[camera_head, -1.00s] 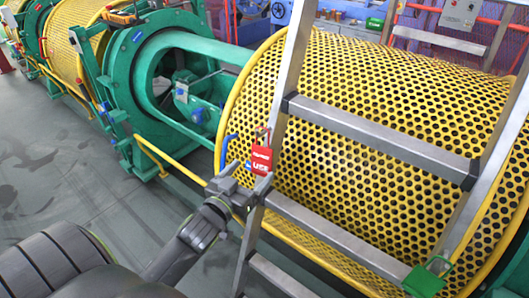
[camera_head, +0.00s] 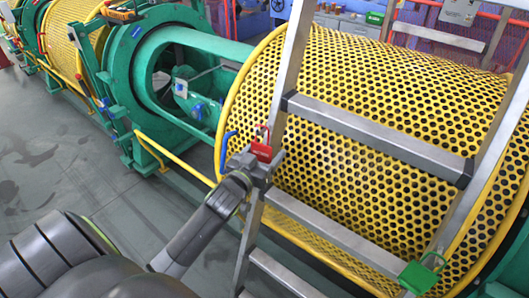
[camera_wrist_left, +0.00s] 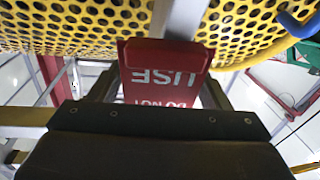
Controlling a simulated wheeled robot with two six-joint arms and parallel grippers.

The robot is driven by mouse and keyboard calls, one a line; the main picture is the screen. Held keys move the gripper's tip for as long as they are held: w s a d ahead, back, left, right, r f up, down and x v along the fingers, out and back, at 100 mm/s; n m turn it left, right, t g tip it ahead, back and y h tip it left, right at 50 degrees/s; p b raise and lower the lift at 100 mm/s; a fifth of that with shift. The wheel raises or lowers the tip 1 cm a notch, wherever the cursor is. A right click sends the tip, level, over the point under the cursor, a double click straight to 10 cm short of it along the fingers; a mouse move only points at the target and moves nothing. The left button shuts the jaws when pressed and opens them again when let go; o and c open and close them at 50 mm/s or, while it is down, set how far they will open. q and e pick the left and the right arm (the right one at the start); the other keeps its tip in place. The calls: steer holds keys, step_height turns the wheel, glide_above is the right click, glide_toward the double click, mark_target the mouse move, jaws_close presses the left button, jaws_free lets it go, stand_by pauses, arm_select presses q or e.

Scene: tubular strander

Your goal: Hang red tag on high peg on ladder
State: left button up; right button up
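The red tag (camera_head: 261,151) hangs upright by its shackle against the left rail of the ladder (camera_head: 287,70), between two rungs. The peg itself cannot be made out. My left gripper (camera_head: 262,168) is at the tag's lower part and hides it in the head view. In the left wrist view the tag (camera_wrist_left: 165,70) shows its white lettering upside down between the two spread fingers (camera_wrist_left: 158,88), which look open; whether they touch its edges is unclear. A green tag (camera_head: 418,277) hangs lower on the ladder's right rail. My right gripper is not in view.
A yellow perforated drum (camera_head: 390,130) stands close behind the ladder. A blue hook-shaped part (camera_head: 226,150) is just left of the red tag. A green machine frame (camera_head: 135,75) and yellow rail (camera_head: 175,172) lie to the left. Grey floor (camera_head: 50,170) is open there.

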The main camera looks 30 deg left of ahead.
mark_target(259, 148)
arm_select(q)
steer(key=c, duration=0.7)
steer(key=shift+r+p, duration=1.3)
steer(key=shift+r, duration=0.05)
steer(key=shift+s, duration=0.1)
steer(key=shift+s+a+p, duration=0.15)
steer(key=shift+s+p, duration=0.05)
steer(key=shift+s, duration=1.2)
steer(key=shift+s+a+p, duration=0.1)
steer(key=shift+s+p, duration=0.1)
steer(key=shift+s, duration=1.15)
steer(key=shift+s+a, duration=0.1)
steer(key=shift+s, duration=1.55)
steer(key=s+d+r+m+g+h+b, duration=0.1)
steer(key=s+d+m+h, duration=0.1)
steer(key=d+h, duration=0.3)
steer(key=s+d+r+m+g+h+b, duration=0.1)
steer(key=d+m+h, duration=0.3)
steer(key=d, duration=0.4)
steer(key=shift+s+d+r+h, duration=0.4)
steer(key=shift+s+r+h, duration=0.1)
steer(key=shift+s+r, duration=0.2)
